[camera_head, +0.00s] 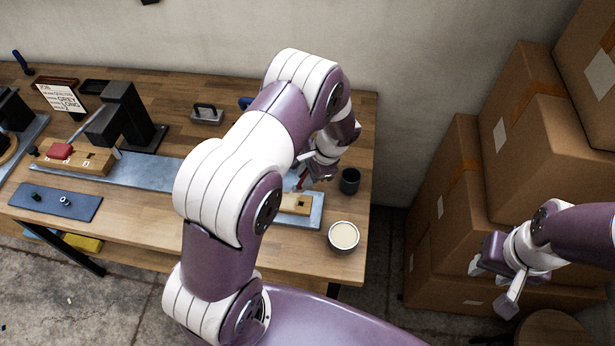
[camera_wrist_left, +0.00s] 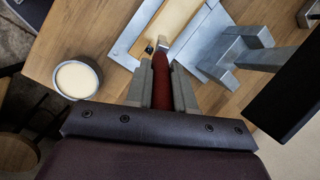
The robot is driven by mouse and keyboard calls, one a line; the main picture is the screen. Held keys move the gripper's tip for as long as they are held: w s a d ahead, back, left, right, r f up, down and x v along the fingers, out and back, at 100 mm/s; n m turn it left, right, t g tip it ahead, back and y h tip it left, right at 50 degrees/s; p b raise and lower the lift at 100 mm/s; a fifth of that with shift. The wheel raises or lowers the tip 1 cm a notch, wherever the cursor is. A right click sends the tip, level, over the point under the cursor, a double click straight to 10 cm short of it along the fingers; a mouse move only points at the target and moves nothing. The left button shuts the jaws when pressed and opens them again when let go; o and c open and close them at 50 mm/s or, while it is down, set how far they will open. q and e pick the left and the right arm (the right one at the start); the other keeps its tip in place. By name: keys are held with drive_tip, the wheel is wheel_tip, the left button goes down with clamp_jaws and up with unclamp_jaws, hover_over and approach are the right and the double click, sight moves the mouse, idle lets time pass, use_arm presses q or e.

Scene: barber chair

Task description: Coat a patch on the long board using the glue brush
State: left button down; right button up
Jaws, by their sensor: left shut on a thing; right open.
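My left gripper (camera_head: 310,176) is over the right end of the bench, partly hidden by my arm. In the left wrist view this gripper (camera_wrist_left: 162,88) is shut on the red handle of the glue brush (camera_wrist_left: 160,72). The brush head points at the pale wooden board (camera_wrist_left: 183,14) in a grey metal fixture; I cannot tell whether it touches. The board's right end (camera_head: 297,203) shows in the head view, the middle hidden by my arm. A bowl of cream glue (camera_head: 343,236) stands at the bench's front right corner. My right gripper (camera_head: 492,285) is open and empty, right of the bench.
A dark cup (camera_head: 349,181) stands close to the left gripper. A black upright fixture (camera_head: 128,115), a job card (camera_head: 62,97) and a blue mat (camera_head: 55,200) are on the left. Stacked cartons (camera_head: 525,150) stand at the right, near my right gripper.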

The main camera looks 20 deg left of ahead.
use_arm(q)
wheel_tip(320, 180, up, 2)
drive_tip(key=shift+a+p, duration=0.15)
drive_tip(key=shift+p, duration=0.4)
drive_tip(key=shift+p+v, duration=0.85)
drive_tip(key=shift+v, duration=0.3)
drive_tip(key=shift+s+a+r, duration=0.1)
drive_tip(key=shift+a+r, duration=0.1)
drive_tip(key=shift+r, duration=0.1)
drive_tip(key=shift+f, duration=0.1)
